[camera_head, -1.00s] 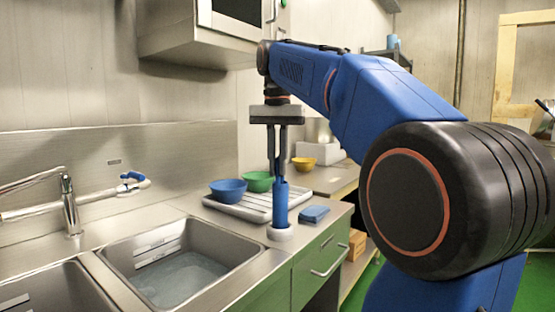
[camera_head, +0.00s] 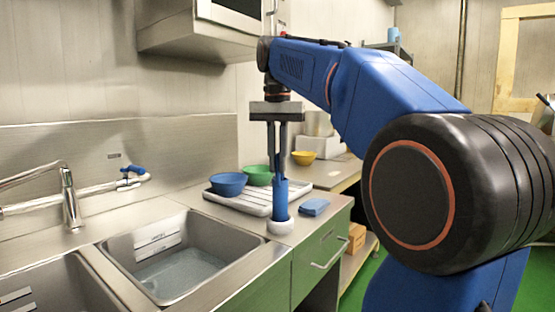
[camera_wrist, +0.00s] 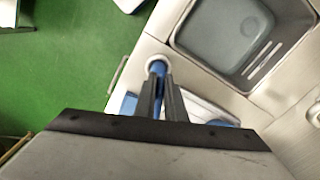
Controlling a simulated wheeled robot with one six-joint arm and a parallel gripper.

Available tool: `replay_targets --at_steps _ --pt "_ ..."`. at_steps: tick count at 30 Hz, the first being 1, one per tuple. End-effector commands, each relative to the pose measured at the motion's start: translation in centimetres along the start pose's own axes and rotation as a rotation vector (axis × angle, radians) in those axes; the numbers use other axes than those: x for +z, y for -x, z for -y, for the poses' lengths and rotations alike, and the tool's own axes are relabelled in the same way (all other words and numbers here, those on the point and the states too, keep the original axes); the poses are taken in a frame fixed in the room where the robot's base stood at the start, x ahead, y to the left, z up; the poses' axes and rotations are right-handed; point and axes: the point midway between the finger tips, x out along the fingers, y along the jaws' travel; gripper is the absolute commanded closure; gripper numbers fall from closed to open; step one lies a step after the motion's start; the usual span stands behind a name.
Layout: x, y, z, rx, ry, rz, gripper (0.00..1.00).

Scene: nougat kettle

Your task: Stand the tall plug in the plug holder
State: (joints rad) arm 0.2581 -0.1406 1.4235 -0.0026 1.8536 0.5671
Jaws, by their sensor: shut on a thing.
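The tall plug is a blue cylinder (camera_head: 280,198), upright, with its lower end at the white round plug holder (camera_head: 280,226) on the counter's front edge. My gripper (camera_head: 279,177) points straight down and is shut on the upper part of the plug. In the wrist view the plug (camera_wrist: 158,69) shows between and beyond my fingers, with the white ring of the holder (camera_wrist: 150,62) around its far end. The plug's lower end looks inside the holder; how deep it sits is hidden.
A sink (camera_head: 180,262) lies left of the holder. A blue sponge-like block (camera_head: 315,207) lies just right of it. Behind stand a white ribbed drainer (camera_head: 250,205), a blue bowl (camera_head: 228,184) and a green bowl (camera_head: 257,175). A faucet (camera_head: 70,200) is at the left.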

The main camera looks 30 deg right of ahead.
Motion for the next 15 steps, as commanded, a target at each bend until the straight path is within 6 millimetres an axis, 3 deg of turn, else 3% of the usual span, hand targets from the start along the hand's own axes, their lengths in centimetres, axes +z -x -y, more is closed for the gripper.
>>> replay_targets --at_steps 10,11,13,15 --pt "0.02 -0.57 -0.02 0.0 0.0 0.0 1.0" --pt "0.02 -0.56 -0.01 0.0 0.0 0.0 0.85" --pt "0.02 -0.55 -0.01 0.0 0.0 0.0 0.69" --pt "0.01 -0.55 -0.01 0.0 0.0 0.0 0.68"
